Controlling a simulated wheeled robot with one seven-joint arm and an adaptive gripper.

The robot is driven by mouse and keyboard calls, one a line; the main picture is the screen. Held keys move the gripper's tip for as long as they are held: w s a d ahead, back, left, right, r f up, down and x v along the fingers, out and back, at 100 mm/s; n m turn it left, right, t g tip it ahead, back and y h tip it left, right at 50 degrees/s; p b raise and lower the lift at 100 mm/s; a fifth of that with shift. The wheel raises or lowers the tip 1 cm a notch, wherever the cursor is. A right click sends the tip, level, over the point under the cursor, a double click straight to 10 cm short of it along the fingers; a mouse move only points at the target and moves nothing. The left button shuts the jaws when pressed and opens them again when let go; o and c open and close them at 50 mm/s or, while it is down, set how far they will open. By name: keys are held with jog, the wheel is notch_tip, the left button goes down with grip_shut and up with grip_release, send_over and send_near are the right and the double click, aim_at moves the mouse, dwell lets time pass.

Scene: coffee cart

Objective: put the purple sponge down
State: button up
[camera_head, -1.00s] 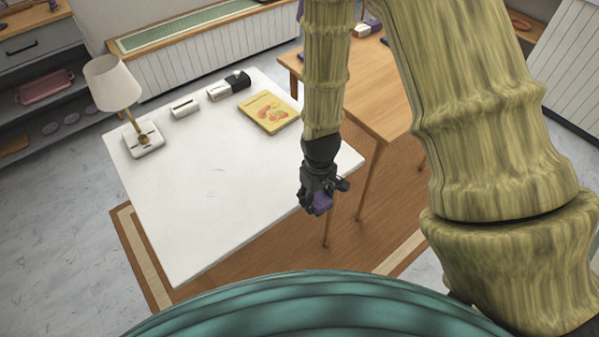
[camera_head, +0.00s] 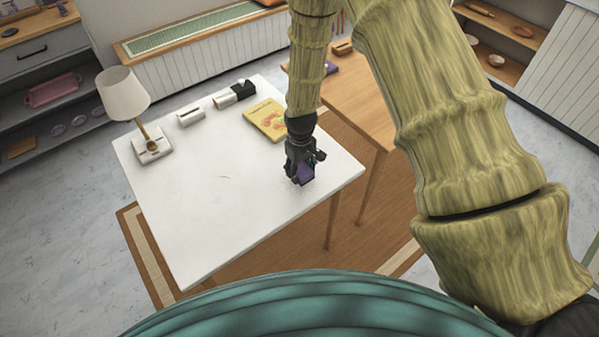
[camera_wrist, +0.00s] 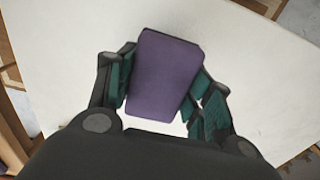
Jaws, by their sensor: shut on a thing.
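The purple sponge (camera_head: 306,173) is between the fingers of my gripper (camera_head: 301,174), over the right part of the white table (camera_head: 215,200). In the wrist view the purple sponge (camera_wrist: 165,75) is a flat rectangle, with the dark green pads of my gripper (camera_wrist: 163,92) against its two sides. My gripper is shut on it. The white tabletop (camera_wrist: 255,70) spreads out behind the sponge in the wrist view. I cannot tell whether the sponge touches the table or hangs just above it.
A lamp (camera_head: 126,98) stands at the table's left. Small white and dark items (camera_head: 235,93) and a yellow book (camera_head: 267,118) lie along its back. A wooden table (camera_head: 355,95) adjoins at the right. The white table's middle and front are clear.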

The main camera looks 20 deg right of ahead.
aim_at(300, 174)
jog(key=shift+w+f+p, duration=0.35)
jog(key=shift+f+p, duration=0.3)
jog(key=shift+f, duration=0.2)
jog(key=shift+f+p, duration=0.3)
jog(key=shift+f, duration=0.6)
jog(key=shift+f, duration=0.15)
jog(key=o, duration=1.1)
jog(key=shift+r+b, duration=2.05)
jog(key=shift+r, duration=4.1)
